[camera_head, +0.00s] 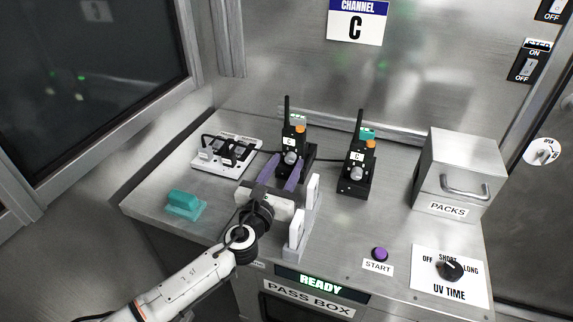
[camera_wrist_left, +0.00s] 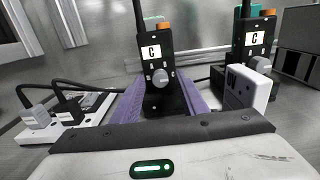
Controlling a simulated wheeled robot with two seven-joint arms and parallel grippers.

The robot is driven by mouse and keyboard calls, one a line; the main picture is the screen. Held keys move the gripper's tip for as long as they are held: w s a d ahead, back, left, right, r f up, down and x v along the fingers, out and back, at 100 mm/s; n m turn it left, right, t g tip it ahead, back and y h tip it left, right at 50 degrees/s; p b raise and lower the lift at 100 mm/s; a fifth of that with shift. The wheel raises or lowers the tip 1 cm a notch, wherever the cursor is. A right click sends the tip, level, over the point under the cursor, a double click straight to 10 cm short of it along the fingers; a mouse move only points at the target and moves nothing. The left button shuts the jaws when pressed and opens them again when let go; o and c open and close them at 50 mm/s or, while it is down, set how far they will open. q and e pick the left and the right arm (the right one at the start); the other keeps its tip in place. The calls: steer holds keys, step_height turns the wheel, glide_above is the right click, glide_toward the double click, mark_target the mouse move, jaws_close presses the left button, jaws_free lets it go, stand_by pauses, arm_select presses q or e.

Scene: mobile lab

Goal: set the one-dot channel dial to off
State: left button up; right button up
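Two black handheld radios stand upright in black holders on the metal bench: the left radio (camera_head: 294,138) and the right radio (camera_head: 357,160). Each has an antenna, an orange knob on top, a white "C" label and a grey front dial. The left radio's dial (camera_wrist_left: 162,77) shows clearly in the left wrist view, with small letters around it; the right radio's dial (camera_head: 356,173) is smaller. I cannot make out dot marks on either. My left gripper (camera_head: 287,160) is open, its purple fingers either side of the left radio's lower part, apparently empty. My right gripper is not in view.
A white upright fixture (camera_head: 312,195) stands close right of my left gripper. A power strip (camera_head: 225,160) with plugs and a teal block (camera_head: 184,204) are at left. A PACKS box (camera_head: 462,160), START button (camera_head: 380,254) and UV TIME dial (camera_head: 449,271) are at right.

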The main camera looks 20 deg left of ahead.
arm_select(q)
steer(key=shift+w, duration=0.45)
jaws_close()
steer(key=n+b, duration=0.1)
steer(key=n, duration=0.2)
steer(key=shift+f+n, duration=0.1)
steer(key=shift+n, duration=0.2)
steer(key=shift+a+n+b, duration=0.1)
steer(key=shift+n+b, duration=0.5)
steer(key=shift+n, duration=1.1)
